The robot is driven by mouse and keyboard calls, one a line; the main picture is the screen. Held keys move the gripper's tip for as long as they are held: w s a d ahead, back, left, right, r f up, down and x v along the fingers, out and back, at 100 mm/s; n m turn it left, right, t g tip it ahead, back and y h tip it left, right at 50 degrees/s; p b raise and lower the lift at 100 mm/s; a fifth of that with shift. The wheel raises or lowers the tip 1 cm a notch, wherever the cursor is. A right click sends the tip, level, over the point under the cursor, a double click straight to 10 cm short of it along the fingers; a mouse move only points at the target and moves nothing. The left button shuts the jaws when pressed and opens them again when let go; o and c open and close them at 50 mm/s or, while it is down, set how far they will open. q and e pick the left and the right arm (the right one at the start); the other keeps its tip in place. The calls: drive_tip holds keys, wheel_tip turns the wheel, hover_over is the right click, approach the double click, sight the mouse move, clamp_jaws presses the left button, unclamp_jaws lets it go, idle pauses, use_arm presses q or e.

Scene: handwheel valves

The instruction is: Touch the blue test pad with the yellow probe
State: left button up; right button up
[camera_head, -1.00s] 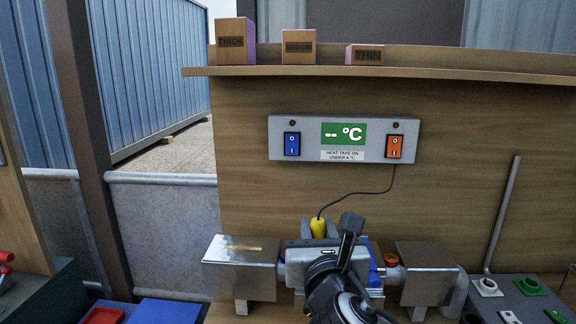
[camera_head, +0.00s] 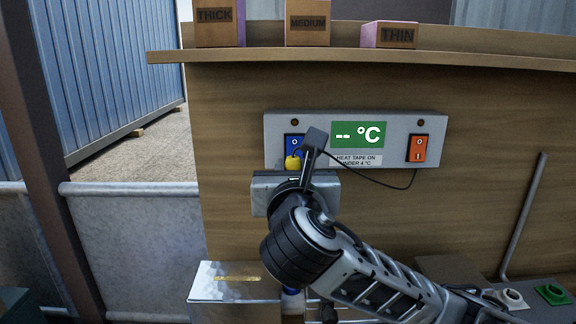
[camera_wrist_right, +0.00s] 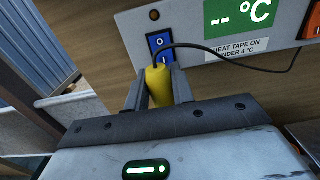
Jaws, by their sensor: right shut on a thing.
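The yellow probe (camera_head: 293,162) is held up in front of the lower part of the blue switch (camera_head: 292,142) on the grey panel. My right gripper (camera_head: 302,160) is shut on the probe. In the right wrist view the probe (camera_wrist_right: 160,86) stands between the two fingers, just below the blue switch (camera_wrist_right: 161,46). I cannot tell whether the probe touches the panel. A black cable runs from the probe to the panel's right side. The blue test pad cannot be made out for certain. My left gripper is not in view.
The grey panel (camera_head: 255,140) shows "-- °C" on a green display (camera_head: 357,134) and has an orange switch (camera_head: 417,148). A shelf above holds boxes marked THICK (camera_head: 215,28), MEDIUM (camera_head: 307,22) and THIN (camera_head: 390,35). A metal-clad block (camera_head: 235,283) is below.

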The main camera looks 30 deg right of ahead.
drive_tip(key=shift+s, duration=0.1)
drive_tip(key=shift+r+p, duration=0.1)
drive_tip(key=shift+p, duration=0.35)
drive_tip(key=shift+f+b, duration=0.5)
drive_tip(key=shift+f, duration=0.4)
wheel_tip(320, 180, down, 3)
drive_tip(key=shift+r+b, duration=0.15)
drive_tip(key=shift+b, duration=0.35)
drive_tip(key=shift+f, duration=0.75)
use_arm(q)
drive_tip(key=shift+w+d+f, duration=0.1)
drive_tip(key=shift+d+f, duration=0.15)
use_arm(e)
drive_tip(key=shift+f, duration=0.1)
use_arm(q)
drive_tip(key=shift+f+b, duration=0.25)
drive_tip(key=shift+b, duration=0.1)
use_arm(e)
drive_tip(key=shift+f, duration=0.35)
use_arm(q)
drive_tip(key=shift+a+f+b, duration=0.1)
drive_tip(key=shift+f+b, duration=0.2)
use_arm(e)
drive_tip(key=shift+f, duration=1.15)
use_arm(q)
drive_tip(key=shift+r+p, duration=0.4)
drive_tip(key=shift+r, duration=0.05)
use_arm(e)
drive_tip(key=shift+f, duration=0.1)
